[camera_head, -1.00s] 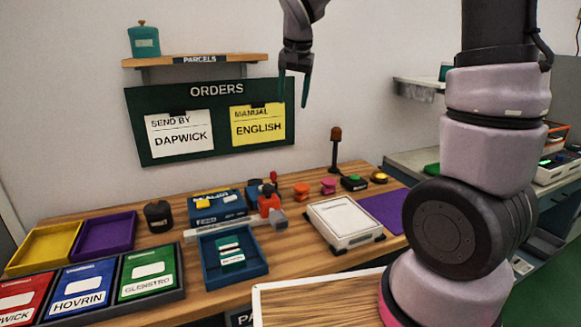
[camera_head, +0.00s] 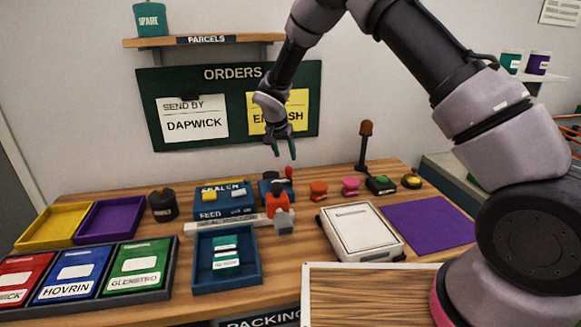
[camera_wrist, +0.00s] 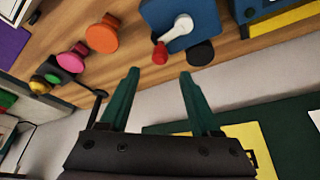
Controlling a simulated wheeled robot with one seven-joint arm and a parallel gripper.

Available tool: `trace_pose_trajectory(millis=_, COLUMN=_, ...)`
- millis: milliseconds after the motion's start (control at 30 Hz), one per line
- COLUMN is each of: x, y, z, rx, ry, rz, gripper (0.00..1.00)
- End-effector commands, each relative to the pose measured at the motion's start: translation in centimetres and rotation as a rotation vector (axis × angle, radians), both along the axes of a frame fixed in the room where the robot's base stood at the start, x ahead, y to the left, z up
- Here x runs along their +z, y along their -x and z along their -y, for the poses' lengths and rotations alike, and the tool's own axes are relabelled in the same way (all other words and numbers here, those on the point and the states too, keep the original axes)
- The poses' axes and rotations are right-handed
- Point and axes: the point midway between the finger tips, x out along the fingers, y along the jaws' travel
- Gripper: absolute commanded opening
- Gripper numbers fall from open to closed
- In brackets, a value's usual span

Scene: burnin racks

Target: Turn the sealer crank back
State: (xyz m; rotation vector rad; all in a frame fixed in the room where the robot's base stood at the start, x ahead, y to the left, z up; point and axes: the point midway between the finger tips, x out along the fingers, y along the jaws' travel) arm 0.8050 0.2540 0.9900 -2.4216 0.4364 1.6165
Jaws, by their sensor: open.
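The blue sealer (camera_head: 225,203) stands at the back of the wooden table, with a red press-like part (camera_head: 277,203) at its right. Its crank shows in the wrist view as a pale grey arm (camera_wrist: 178,29) on a blue housing, ending in a red knob (camera_wrist: 160,54). In the head view the red knob (camera_head: 288,171) stands at the housing's upper right. My gripper (camera_head: 284,152) is open and empty, above the knob and apart from it. In the wrist view the knob lies just beyond the gap between my green fingertips (camera_wrist: 160,75).
An orange knob (camera_head: 318,191), a pink knob (camera_head: 350,186), a green button (camera_head: 380,185) and a yellow button (camera_head: 412,180) stand right of the sealer. A beacon post (camera_head: 364,150) rises behind them. A blue tray (camera_head: 254,270) and a white device (camera_head: 362,232) lie in front.

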Motion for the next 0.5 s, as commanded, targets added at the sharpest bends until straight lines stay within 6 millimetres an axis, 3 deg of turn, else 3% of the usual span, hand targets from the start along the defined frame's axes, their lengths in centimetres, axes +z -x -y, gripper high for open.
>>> trace_pose_trajectory(millis=200, x=-4.1, y=-1.5, z=0.7, rx=-0.001, ry=0.002, rz=-0.003, gripper=0.64)
trace_pose_trajectory(millis=500, x=-6.8, y=-2.6, z=1.1, rx=-0.001, ry=0.0, rz=-0.001, gripper=0.64)
